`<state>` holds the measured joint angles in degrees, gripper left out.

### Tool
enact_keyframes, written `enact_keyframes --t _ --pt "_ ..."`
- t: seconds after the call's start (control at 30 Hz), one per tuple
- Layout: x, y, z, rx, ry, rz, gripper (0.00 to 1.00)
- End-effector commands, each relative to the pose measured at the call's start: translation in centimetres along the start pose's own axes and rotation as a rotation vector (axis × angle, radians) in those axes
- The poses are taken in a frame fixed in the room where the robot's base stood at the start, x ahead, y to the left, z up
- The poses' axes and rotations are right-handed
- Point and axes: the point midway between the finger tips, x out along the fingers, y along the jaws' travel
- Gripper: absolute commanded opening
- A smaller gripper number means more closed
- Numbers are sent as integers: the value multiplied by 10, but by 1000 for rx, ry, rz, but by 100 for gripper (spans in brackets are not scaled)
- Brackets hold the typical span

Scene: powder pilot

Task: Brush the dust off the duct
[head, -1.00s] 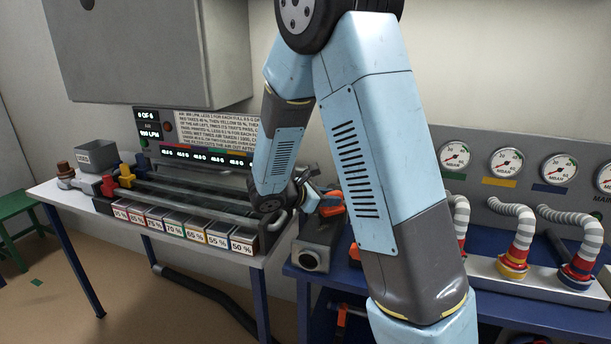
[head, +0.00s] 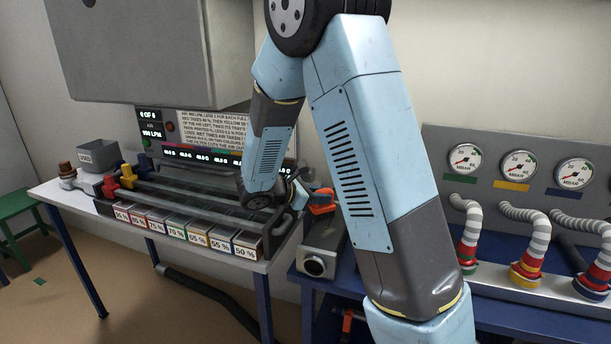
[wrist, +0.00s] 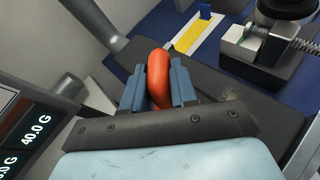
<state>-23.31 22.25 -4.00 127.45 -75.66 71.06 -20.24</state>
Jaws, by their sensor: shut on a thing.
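The duct (head: 324,238) is a grey box-shaped channel with a round opening at its near end, lying at the left end of the blue bench. In the wrist view its dark top (wrist: 262,108) runs behind my gripper, with a small brownish patch (wrist: 232,98) on it that may be dust. My gripper (wrist: 160,88) is shut on an orange rounded handle (wrist: 159,66), taken to be the brush. The orange part also shows in the head view (head: 322,202), above the duct's far part. My arm partly hides the gripper there. Bristles are not visible.
Left of the duct stands a white table (head: 70,200) with a row of labelled trays (head: 190,228) and a display panel (head: 205,155). To the right are striped hoses (head: 530,240) under gauges (head: 519,164). A grey cabinet (head: 150,50) hangs above left.

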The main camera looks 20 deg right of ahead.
Motion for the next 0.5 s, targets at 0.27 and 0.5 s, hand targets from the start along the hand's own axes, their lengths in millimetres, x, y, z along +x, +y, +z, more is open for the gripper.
enact_keyframes --t 0.27,0.5 --pt "-11 7 14 12 0 -9 0" --pt "-18 10 35 8 -1 -12 0"
